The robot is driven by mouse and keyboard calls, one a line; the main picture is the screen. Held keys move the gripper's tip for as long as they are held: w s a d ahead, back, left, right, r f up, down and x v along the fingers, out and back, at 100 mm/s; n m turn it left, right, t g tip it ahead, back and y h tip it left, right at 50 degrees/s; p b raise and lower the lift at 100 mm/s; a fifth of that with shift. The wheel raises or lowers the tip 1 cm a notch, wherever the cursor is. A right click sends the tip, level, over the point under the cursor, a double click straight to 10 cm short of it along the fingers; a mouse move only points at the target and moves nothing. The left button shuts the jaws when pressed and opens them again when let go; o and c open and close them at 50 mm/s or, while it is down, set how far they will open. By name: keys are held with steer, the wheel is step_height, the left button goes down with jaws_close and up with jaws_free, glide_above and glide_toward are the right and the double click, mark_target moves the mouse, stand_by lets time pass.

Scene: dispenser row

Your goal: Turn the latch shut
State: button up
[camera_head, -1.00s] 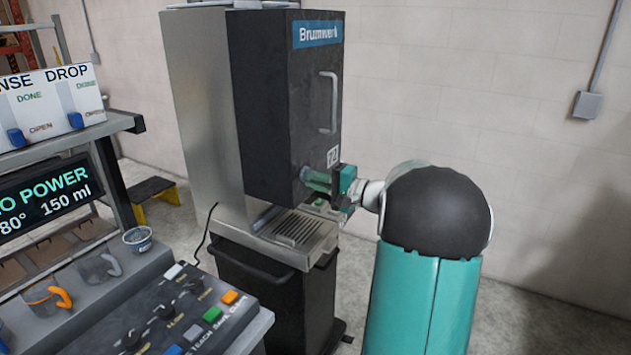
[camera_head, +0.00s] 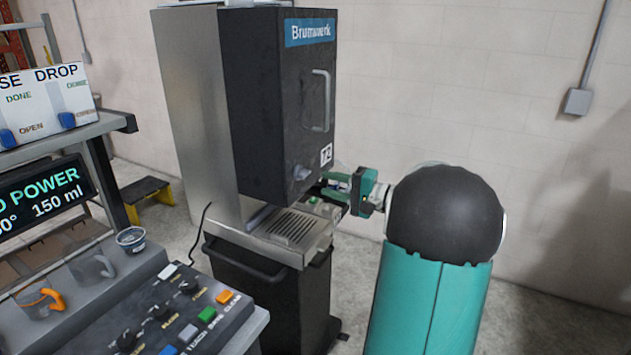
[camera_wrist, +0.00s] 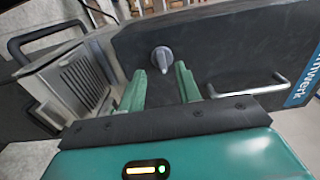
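The latch (camera_head: 301,172) is a small grey knob low on the dark door (camera_head: 300,95) of the tall Brumwerk machine. In the wrist view the latch (camera_wrist: 162,58) shows as a round knob with a raised grip bar, beyond and between my fingertips. My gripper (camera_head: 335,183) is to the right of the latch in the head view, apart from it. In the wrist view my gripper (camera_wrist: 160,80) has its two green fingers spread with nothing between them. The door lies against the machine body; I see no gap.
A metal door handle (camera_head: 325,100) stands out above the latch. A drip tray (camera_head: 293,228) juts out below the door. A control panel (camera_head: 185,310) with knobs and buttons and several cups stand at the lower left. Bare wall and floor lie to the right.

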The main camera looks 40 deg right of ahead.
steer(key=v, duration=0.7)
steer(key=shift+s, duration=0.1)
steer(key=w+a+f+n+g+y, duration=0.2)
steer(key=a+n+g, duration=0.6)
steer(key=a, duration=1.9)
steer(key=s+a+f+n+g+h, duration=0.3)
steer(key=s+a+n+h, duration=0.2)
steer(key=s+a+h, duration=0.3)
steer(key=s+a, duration=0.4)
steer(key=a, duration=0.1)
steer(key=shift+s+n, duration=0.35)
steer(key=shift+n, duration=0.05)
